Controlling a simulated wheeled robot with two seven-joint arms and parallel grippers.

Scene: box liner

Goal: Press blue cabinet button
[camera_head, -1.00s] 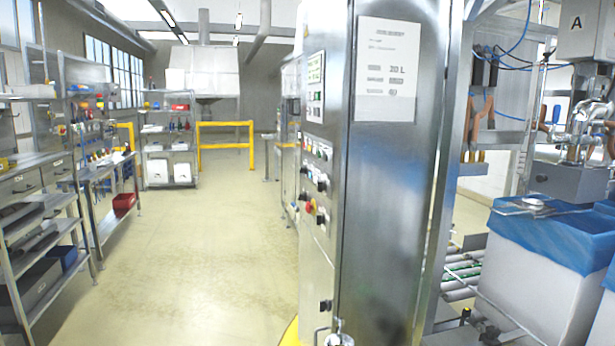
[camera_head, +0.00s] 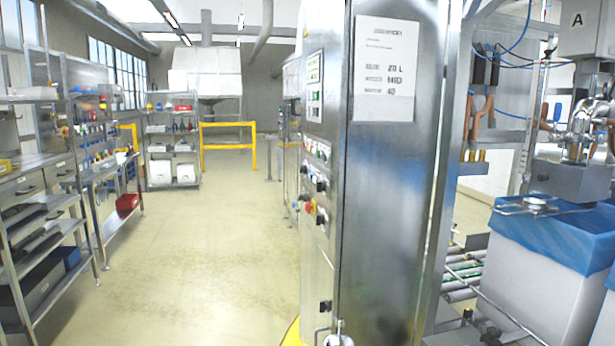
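A tall steel cabinet (camera_head: 390,200) stands close in front of me, right of the middle. Its narrow left face carries the control panel (camera_head: 316,170), seen at a steep angle. Small buttons and black knobs sit on it in rows, with a red button on yellow (camera_head: 309,207) lower down. Some upper buttons look greenish or white. A blue one is too small to make out for sure. Neither of my grippers is in view.
A printed sheet (camera_head: 386,70) is on the cabinet's front. A white box with a blue liner (camera_head: 548,240) stands at right beside a roller conveyor (camera_head: 462,280). Shelves (camera_head: 50,220) line the left. The floor (camera_head: 200,260) between them and the cabinet is clear. A yellow rail (camera_head: 228,124) is farther back.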

